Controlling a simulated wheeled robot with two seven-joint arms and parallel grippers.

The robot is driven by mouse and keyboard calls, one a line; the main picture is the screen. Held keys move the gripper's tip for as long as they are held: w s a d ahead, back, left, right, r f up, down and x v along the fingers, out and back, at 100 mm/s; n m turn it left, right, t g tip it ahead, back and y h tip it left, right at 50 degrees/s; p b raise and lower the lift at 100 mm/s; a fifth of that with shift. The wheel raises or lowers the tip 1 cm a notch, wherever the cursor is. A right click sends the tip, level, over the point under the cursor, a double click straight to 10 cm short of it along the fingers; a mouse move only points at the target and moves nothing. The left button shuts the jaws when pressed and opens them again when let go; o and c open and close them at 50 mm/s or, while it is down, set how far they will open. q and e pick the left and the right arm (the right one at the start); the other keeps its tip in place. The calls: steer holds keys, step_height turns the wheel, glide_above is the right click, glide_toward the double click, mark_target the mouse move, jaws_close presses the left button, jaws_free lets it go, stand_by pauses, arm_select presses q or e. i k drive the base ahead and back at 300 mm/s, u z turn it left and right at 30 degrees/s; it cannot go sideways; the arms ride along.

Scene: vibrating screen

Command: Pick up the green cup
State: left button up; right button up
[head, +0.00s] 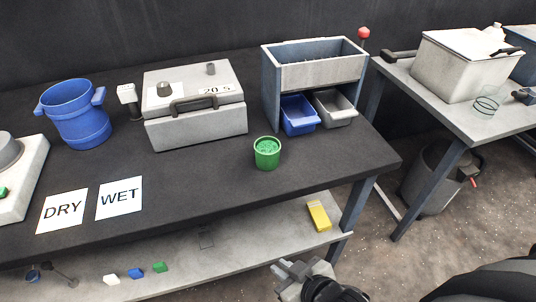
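The green cup (267,158) stands upright on the dark table top (215,180), near its front right part. It holds green granular stuff. My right gripper (284,270) shows at the bottom edge of the head view, below and in front of the table, well apart from the cup. Its fingers are small and partly cut off, so I cannot tell whether it is open or shut. My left gripper is not in view.
Behind the cup stand a grey box machine (195,110) and a screen unit (318,65) with a blue tray (299,116) and a grey tray (334,108). A blue bucket (77,118) and DRY (62,211) and WET (120,198) cards lie left. Table around the cup is clear.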

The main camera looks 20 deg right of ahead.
mark_target(267, 149)
steer(key=k, duration=0.5)
steer(key=u, duration=1.15)
steer(key=i, duration=1)
steer(key=z, duration=2.05)
